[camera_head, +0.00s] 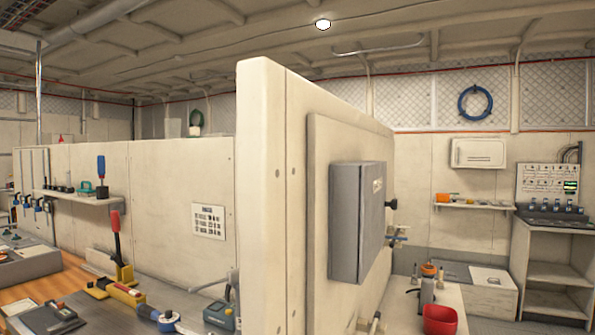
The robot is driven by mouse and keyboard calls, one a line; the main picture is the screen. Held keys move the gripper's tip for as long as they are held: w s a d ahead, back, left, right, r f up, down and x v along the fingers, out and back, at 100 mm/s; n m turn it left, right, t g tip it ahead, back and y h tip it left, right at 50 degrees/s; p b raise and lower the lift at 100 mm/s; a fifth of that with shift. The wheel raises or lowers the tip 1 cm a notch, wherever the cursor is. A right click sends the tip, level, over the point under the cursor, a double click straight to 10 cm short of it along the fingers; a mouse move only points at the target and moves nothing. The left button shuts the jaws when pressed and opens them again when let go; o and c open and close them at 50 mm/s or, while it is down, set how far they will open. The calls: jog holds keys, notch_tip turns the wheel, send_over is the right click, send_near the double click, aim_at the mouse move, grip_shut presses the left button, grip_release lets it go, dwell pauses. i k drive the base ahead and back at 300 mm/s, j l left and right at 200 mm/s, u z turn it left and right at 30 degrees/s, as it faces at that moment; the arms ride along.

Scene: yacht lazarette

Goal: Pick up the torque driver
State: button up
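I cannot tell for sure which thing is the torque driver. An upright tool with a blue handle (101,166) stands on the left wall shelf (75,197). A tool with a red upright handle (116,236) and a yellow base stands on the left bench. A blue and white tool (165,320) lies at the bottom of the picture, partly cut off. My gripper is not in view.
A partition wall (262,190) with a grey box (355,222) divides the space. The left bench is crowded; a blue-grey device (219,315) sits near the partition. On the right are a red bin (439,319) and an open shelf unit (553,278).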

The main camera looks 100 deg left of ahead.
aim_at(100, 159)
jog(key=u, duration=3.95)
jog(key=j+z, duration=0.1)
jog(key=z, duration=0.35)
jog(key=i+j+z, duration=0.25)
jog(key=j+z, duration=0.2)
jog(key=j, duration=0.25)
jog(key=i+j+z, duration=0.1)
jog(key=j+z, duration=0.15)
jog(key=j, duration=0.1)
